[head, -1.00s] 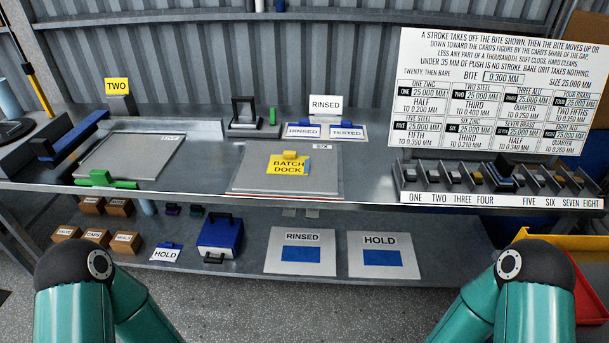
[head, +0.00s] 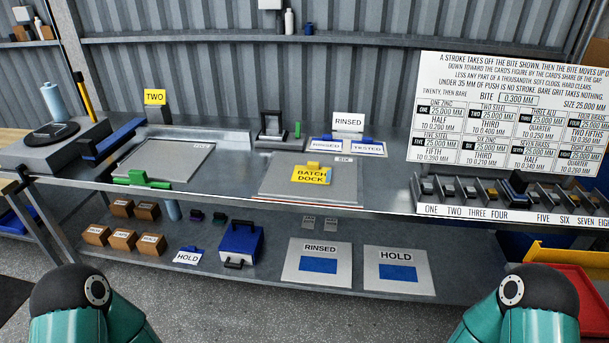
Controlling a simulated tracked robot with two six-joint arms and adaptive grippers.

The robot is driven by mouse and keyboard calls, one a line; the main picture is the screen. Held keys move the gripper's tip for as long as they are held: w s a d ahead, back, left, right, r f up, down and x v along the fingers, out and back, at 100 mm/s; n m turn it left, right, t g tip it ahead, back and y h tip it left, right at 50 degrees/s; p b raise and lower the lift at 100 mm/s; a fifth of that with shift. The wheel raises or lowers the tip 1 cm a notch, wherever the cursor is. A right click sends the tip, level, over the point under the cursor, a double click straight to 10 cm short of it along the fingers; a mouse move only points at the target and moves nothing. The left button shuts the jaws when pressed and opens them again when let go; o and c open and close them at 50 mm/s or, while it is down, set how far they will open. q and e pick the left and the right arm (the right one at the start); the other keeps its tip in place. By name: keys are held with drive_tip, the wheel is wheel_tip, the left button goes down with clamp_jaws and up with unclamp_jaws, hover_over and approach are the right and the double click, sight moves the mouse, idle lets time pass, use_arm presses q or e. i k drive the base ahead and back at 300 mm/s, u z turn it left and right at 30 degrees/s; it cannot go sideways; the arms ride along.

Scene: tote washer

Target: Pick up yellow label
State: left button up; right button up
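A yellow label (head: 311,175) reading BATCH DOCK lies on the grey plate (head: 284,186) marked SIX on the bench. A yellow tab stands at the label's back edge, and a blue strip shows at its right edge. Another yellow card (head: 155,97) reading TWO stands upright on a dark block at the back left. Only teal upper parts of my two arms show at the bottom corners. Neither of my grippers is in the picture.
A second plate (head: 167,160) with a green handle (head: 142,180) lies left. A RINSED sign (head: 348,122) and blue-topped cards stand behind. A row of metal slots (head: 520,196) and a large text board (head: 505,115) are right. The lower shelf holds brown boxes and a blue case (head: 240,242).

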sight(311, 173)
drive_tip(key=z, duration=0.15)
drive_tip(key=i, duration=0.95)
drive_tip(key=u, duration=1.7)
drive_tip(key=k, duration=0.85)
drive_tip(key=z, duration=0.6)
drive_tip(key=i, duration=0.6)
drive_tip(key=z, duration=0.15)
